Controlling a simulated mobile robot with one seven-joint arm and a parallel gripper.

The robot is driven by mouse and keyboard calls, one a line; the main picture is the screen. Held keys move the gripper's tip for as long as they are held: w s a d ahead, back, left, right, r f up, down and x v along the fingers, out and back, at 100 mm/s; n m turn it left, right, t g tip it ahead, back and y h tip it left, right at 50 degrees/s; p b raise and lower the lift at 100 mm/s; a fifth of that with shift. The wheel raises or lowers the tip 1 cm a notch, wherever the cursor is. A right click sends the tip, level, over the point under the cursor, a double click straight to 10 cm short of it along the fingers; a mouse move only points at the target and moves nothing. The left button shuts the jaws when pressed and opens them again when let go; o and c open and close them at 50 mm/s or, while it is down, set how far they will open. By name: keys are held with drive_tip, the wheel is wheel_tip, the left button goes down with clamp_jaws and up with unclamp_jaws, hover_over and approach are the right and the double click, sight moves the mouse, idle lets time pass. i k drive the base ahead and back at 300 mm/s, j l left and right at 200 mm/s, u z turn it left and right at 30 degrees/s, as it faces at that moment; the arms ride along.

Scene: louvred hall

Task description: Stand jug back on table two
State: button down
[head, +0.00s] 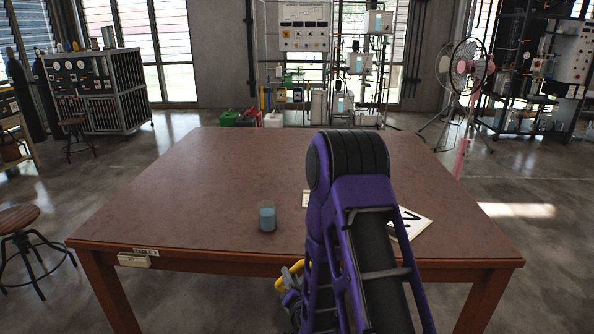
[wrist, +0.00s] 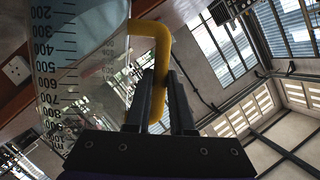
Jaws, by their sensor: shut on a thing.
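My gripper (wrist: 162,88) is shut on the yellow handle (wrist: 150,38) of the clear graduated jug (wrist: 75,75) in the wrist view. The jug's dark scale numbers show on its side at the left. In the head view a bit of yellow handle (head: 281,284) shows beside my arm, in front of the table's near edge; the jug's body is mostly hidden there, and I cannot tell its tilt. Table two (head: 200,190) is a brown-topped table with a label (head: 145,251) on its near left edge.
A white card with a black mark (head: 412,222) lies right of my arm, partly hidden. A stool (head: 30,222) stands at left. The tabletop's left and back are clear.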

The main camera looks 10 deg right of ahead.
sight(209, 218)
drive_tip(key=i+j+z, duration=0.3)
drive_tip(key=j, duration=1.35)
drive_tip(key=j+z, duration=0.3)
drive_tip(key=j, duration=1.3)
drive_tip(key=i+j, duration=0.3)
drive_tip(key=i, duration=0.7)
drive_tip(key=l+z, duration=0.05)
